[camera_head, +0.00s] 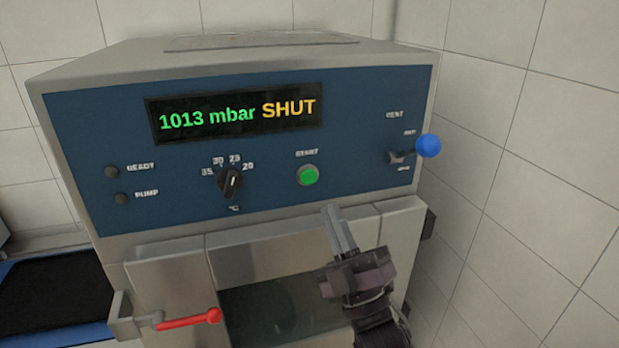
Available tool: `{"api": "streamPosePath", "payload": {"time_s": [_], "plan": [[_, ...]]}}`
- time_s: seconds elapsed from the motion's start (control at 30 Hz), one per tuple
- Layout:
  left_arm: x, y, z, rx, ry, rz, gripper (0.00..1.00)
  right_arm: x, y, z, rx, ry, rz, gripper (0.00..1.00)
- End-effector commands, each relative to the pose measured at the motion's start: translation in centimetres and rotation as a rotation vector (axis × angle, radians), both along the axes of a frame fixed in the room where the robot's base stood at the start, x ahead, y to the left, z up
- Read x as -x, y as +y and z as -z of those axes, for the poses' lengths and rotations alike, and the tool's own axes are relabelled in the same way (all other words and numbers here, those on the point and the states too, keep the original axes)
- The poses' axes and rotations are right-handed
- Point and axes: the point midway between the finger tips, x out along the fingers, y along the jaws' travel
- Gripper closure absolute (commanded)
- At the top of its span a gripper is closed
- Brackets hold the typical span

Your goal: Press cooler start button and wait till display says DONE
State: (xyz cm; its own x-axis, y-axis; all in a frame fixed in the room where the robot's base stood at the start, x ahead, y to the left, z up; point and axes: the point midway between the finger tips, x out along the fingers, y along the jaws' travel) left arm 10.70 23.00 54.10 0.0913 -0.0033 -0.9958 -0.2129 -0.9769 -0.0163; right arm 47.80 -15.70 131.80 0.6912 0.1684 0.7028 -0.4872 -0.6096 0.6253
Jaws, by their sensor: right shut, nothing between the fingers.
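The cooler (270,244) is a steel cabinet with a blue front panel. Its display (236,112) reads "1013 mbar SHUT", with SHUT in yellow. The round green start button (308,175) sits below the display, under a small label. My right gripper (332,210) is shut and empty. Its fingertips point up and appear just below and to the right of the button, apart from it in the picture. My left gripper is not in view.
A black temperature knob (230,182) is left of the button. A blue-ended vent lever (428,146) sticks out at the right. A red door handle (188,318) juts out at lower left. READY (112,171) and PUMP (122,198) lamps are dark. A tiled wall stands close at right.

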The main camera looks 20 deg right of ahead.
Motion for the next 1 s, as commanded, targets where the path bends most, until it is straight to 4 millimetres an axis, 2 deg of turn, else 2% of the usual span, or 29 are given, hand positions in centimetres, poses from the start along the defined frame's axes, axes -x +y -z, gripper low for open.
{"api": "streamPosePath", "payload": {"time_s": [0.3, 0.5, 0.7, 1.0], "plan": [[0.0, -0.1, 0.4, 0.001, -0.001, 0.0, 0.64, -4.5, 0.1, -0.1, -0.001, -0.003, 0.0, 1.0], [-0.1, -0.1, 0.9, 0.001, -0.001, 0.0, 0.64, -6.7, 0.2, 0.0, -0.002, -0.003, 0.0, 1.0], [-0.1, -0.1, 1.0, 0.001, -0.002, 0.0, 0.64, -7.6, 0.3, -0.1, -0.002, -0.001, -0.001, 1.0], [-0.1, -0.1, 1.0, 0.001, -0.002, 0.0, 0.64, -7.8, 0.3, -0.1, -0.002, 0.0, -0.001, 1.0]]}}
